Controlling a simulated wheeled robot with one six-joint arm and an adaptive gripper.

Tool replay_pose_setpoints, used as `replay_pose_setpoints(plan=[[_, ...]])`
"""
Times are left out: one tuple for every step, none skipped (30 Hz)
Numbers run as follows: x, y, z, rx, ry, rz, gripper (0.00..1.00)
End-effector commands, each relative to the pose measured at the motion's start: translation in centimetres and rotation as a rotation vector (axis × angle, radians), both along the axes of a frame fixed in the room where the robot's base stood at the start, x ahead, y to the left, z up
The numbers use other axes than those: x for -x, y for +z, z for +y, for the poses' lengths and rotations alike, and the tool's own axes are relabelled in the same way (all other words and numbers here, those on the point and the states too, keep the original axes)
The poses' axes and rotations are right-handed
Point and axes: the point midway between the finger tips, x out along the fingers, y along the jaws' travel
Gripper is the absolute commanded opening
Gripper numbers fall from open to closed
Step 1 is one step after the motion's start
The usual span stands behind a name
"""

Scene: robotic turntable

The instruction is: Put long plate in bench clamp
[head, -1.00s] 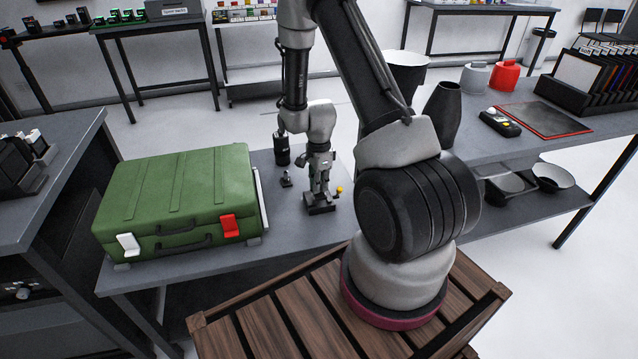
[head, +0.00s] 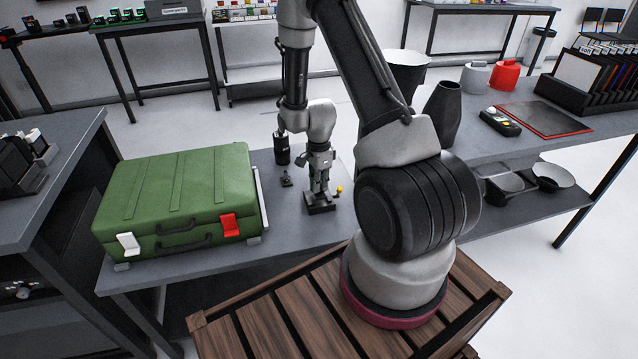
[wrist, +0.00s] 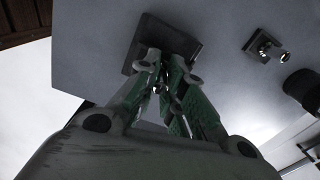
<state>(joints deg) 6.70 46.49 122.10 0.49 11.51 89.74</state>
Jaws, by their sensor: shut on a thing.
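The bench clamp (head: 321,208) stands on the grey table, with a dark flat base and a small yellow knob at its right side. Its base (wrist: 187,40) also shows in the wrist view, just beyond the fingertips. My gripper (head: 319,186) points down directly over the clamp. In the wrist view the fingers (wrist: 160,88) come together at the clamp and are shut on a thin thing. This seems to be the long plate, but the fingers hide most of it. I cannot tell whether it sits within the clamp's jaws.
A large green case (head: 175,195) takes up the table's left part. A dark vase (head: 442,115) and a red-edged mat (head: 543,119) are to the right.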

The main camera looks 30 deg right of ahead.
Motion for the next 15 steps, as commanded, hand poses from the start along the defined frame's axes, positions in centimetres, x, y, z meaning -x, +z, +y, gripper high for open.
replay_pose_setpoints(plan=[[0.0,0.0,0.0,0.000,0.000,0.000,0.00],[0.0,-0.1,0.0,0.000,0.000,0.000,0.00],[0.0,-0.1,0.0,0.000,0.000,0.000,0.00],[0.0,-0.2,0.0,0.000,0.000,0.000,0.00],[0.0,-0.3,0.0,0.000,0.000,0.000,0.00],[0.0,-0.4,0.0,0.000,0.000,0.000,0.00],[0.0,-0.4,0.0,0.000,0.000,0.000,0.00],[0.0,-0.5,0.0,0.000,0.000,0.000,0.00],[0.0,-0.6,0.0,0.000,0.000,0.000,0.00],[0.0,-0.7,0.0,0.000,0.000,0.000,0.00],[0.0,-0.8,0.0,0.000,0.000,0.000,0.00],[0.0,-0.9,0.0,0.000,0.000,-0.001,0.00],[0.0,-0.9,0.0,0.000,0.000,-0.001,0.00],[0.0,-1.0,0.0,0.000,0.000,-0.001,0.00],[0.0,-1.1,0.0,0.000,0.000,0.000,0.00]])
